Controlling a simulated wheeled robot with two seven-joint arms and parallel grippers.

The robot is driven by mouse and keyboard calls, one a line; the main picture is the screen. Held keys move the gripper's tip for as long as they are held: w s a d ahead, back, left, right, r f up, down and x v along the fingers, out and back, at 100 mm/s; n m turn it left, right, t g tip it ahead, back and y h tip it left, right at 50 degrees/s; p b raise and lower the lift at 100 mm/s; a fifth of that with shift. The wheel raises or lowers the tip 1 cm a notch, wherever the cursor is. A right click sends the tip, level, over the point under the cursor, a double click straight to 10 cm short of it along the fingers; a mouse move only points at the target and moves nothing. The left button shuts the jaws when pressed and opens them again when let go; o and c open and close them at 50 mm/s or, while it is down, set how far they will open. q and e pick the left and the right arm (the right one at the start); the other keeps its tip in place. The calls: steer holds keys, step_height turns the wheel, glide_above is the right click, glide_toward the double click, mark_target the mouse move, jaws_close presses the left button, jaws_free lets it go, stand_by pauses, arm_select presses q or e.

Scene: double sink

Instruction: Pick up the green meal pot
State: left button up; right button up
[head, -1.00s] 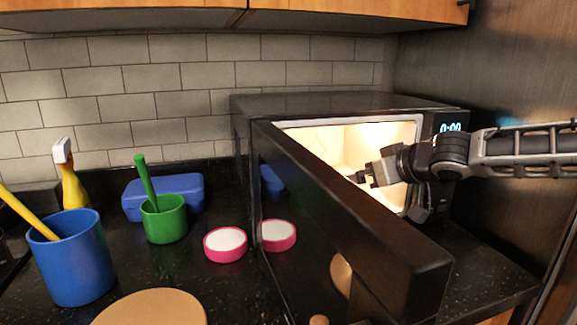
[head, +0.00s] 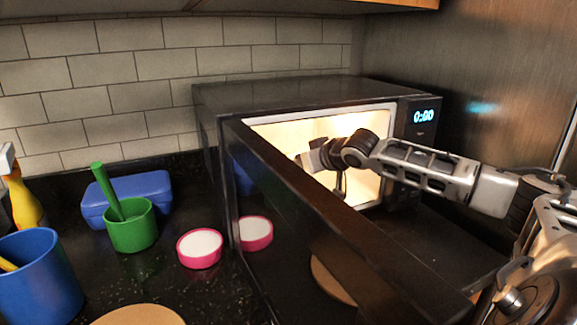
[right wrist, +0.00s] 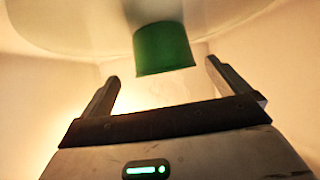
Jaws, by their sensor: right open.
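The green meal pot (right wrist: 163,48) shows in the right wrist view as a plain green cylinder against a pale, round, glassy plate (right wrist: 75,22) inside the lit microwave. This view looks upside down, with the plate at the top. My right gripper (right wrist: 162,72) is open and empty, with one finger on each side of the pot's line; the pot appears just beyond the fingertips, apart from them. In the head view my right gripper (head: 308,161) reaches into the microwave (head: 300,95), and the pot is hidden behind the open door and arm. My left gripper is not in view.
The open microwave door (head: 330,205) juts toward me, left of my right arm. On the counter left of it are a green cup (head: 132,228) with a green-handled tool, a blue box (head: 155,190), a pink-and-white round item (head: 200,249) and a blue cup (head: 38,280).

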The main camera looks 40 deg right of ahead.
steer(key=shift+a+p+x, duration=0.15)
steer(key=shift+p+x, duration=0.15)
steer(key=shift+x, duration=1.35)
steer(key=shift+a+p+x, duration=0.15)
steer(key=shift+p+x, duration=0.15)
steer(key=shift+x, duration=1.3)
steer(key=shift+d, duration=0.1)
steer(key=c, duration=1.2)
